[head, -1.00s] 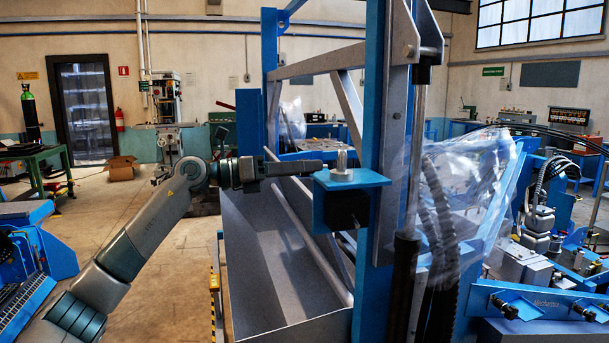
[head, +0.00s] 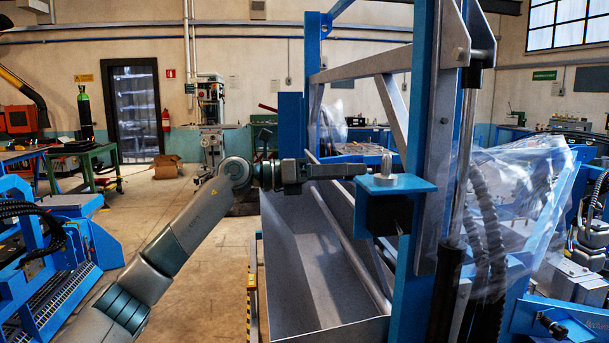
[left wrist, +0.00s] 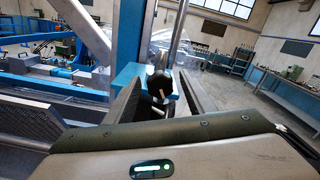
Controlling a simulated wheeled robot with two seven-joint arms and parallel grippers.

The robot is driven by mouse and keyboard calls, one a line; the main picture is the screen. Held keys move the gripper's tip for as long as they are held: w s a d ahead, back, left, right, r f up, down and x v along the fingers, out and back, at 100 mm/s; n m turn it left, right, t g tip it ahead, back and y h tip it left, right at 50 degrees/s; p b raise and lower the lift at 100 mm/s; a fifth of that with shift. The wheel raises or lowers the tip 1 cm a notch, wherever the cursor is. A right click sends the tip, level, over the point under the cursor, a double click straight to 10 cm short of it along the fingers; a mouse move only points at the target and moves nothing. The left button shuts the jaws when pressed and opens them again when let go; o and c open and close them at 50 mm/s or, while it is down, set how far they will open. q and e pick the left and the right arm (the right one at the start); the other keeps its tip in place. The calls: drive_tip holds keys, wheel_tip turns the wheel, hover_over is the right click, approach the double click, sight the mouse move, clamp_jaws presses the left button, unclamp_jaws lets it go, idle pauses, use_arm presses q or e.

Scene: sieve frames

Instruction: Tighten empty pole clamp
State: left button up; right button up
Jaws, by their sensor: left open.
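My left gripper (head: 362,169) reaches in from the left, its tip at a silver cylindrical part (head: 386,167) standing on a blue bracket plate (head: 410,184). In the left wrist view the open gripper (left wrist: 160,103) has its two fingers apart on either side of a black knob (left wrist: 160,82) with a small light pin below it. I cannot tell whether a finger touches the knob. Blue metal (left wrist: 125,76) stands just behind it. I cannot tell which part is the empty pole clamp. My right gripper is not in view.
A blue upright (head: 420,110) and a grey trough (head: 310,270) frame the work spot. A black block (head: 388,214) sits under the plate. Clear plastic sheeting (head: 520,180) and dark hoses hang to the right. Open floor (head: 215,270) lies at the left.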

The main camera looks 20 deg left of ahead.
use_arm(q)
drive_tip(key=b+v, duration=0.4)
drive_tip(key=v, duration=1.3)
drive_tip(key=shift+b, duration=0.35)
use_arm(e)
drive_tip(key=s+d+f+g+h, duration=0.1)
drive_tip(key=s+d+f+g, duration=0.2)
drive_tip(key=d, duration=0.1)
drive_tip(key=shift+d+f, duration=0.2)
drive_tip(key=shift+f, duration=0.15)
use_arm(q)
drive_tip(key=shift+d+f, duration=0.1)
